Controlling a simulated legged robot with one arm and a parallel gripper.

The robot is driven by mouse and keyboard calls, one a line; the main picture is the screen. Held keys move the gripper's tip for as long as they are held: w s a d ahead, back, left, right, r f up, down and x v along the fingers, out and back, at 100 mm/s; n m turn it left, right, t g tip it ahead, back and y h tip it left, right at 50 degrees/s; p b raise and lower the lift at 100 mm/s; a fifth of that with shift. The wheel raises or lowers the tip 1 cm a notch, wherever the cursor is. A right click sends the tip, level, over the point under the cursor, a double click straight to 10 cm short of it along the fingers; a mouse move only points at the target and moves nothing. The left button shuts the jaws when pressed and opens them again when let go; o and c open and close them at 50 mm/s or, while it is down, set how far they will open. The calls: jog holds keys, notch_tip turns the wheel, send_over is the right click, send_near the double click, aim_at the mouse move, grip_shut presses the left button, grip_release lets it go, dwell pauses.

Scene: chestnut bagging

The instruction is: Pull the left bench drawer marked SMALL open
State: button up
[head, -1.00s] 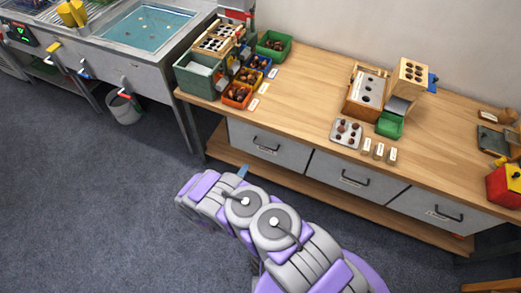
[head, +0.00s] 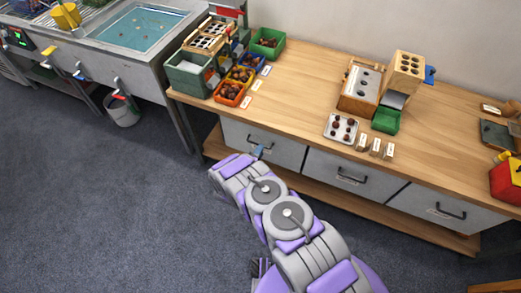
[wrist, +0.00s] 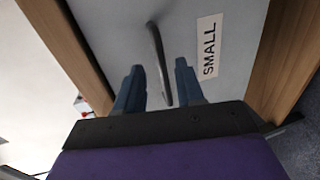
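The left bench drawer (head: 285,152) is grey with a dark bar handle (head: 259,143), and its front looks flush with the bench. In the wrist view the drawer front (wrist: 110,25) carries a white label reading SMALL (wrist: 209,46). The handle (wrist: 160,62) lies between my gripper's two blue fingertips (wrist: 158,75), which are apart on either side of it. The gripper looks open, with a gap beside the handle.
The middle drawer (head: 335,172) and right drawer (head: 440,208) are shut. The wooden bench top (head: 300,90) holds bins, a tray and a chestnut sorter. A lower shelf (head: 350,205) runs below the drawers. The floor (head: 120,210) in front is clear on the left.

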jog(key=w, duration=0.2)
jog(key=w+a+f, duration=0.1)
jog(key=shift+b, duration=0.3)
jog(key=shift+d, duration=0.55)
jog(key=shift+c, duration=0.5)
jog(key=shift+d+r, duration=0.15)
jog(key=shift+d, duration=0.3)
jog(key=c, duration=0.3)
jog(key=shift+a, duration=0.3)
grip_shut()
jog(key=shift+a, duration=0.45)
jog(key=shift+d, duration=0.15)
